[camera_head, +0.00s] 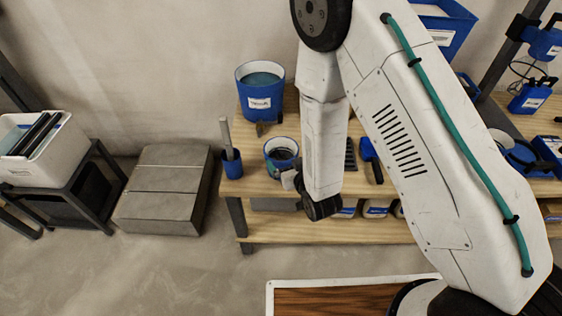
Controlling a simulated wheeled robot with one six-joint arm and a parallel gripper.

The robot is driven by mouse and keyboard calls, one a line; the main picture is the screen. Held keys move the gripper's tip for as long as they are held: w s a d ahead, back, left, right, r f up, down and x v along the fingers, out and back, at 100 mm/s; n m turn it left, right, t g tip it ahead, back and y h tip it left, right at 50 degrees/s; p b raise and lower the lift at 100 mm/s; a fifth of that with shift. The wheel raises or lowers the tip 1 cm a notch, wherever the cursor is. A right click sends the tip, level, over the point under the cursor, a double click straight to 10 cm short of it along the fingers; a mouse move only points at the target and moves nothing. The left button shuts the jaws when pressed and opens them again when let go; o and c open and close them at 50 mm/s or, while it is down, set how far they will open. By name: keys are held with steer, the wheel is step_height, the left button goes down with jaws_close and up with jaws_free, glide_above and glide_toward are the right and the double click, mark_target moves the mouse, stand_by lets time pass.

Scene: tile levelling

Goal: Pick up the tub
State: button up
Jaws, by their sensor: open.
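A large round blue tub (260,95) with a white label and grey-teal contents stands upright at the back left of the wooden workbench (254,185). A smaller blue-and-white round container (271,160) stands nearer the front edge, partly hidden by my wrist.
A blue cup (232,168) with an upright grey tool stands left of the small container. A blue-handled tool (371,158) lies right of my forearm. Grey slabs (165,185) and a white crate (45,150) are at left. The floor in front is clear.

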mark_target(276, 142)
steer(key=x, duration=0.7)
steer(key=shift+w+a+f, duration=0.1)
steer(key=shift+w+a, duration=0.05)
steer(key=shift+w, duration=0.1)
steer(key=shift+c, duration=0.3)
steer(key=c, duration=1.5)
steer(key=shift+c, duration=0.7)
